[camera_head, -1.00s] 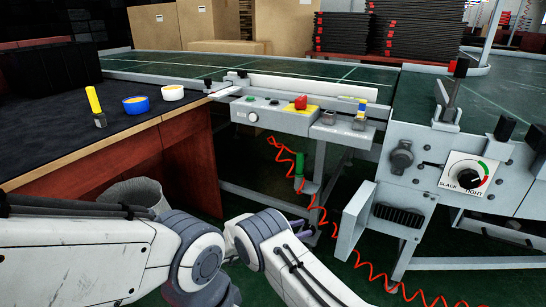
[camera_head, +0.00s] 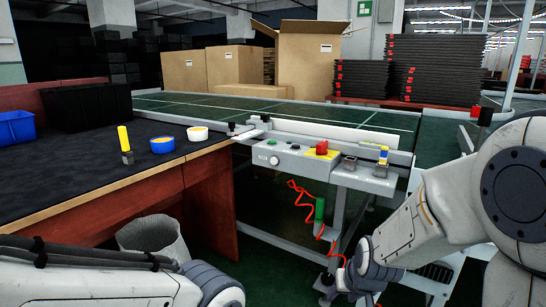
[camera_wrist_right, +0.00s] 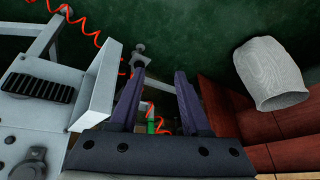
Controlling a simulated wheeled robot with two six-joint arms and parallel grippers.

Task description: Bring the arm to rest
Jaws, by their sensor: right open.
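My right arm (camera_head: 445,215) comes in from the right in the head view and bends down toward the bottom edge, in front of the conveyor frame. Its fingers cannot be made out there. In the right wrist view my right gripper (camera_wrist_right: 158,78) shows two dark fingers standing apart with nothing held between them. The floor and a conveyor leg lie beyond them. My left arm (camera_head: 100,278) lies along the bottom left of the head view. Its gripper is out of the picture.
A grey bin (camera_head: 155,238) stands on the floor. A conveyor control panel (camera_head: 290,160) and red coiled cable (camera_head: 305,200) are near my right arm.

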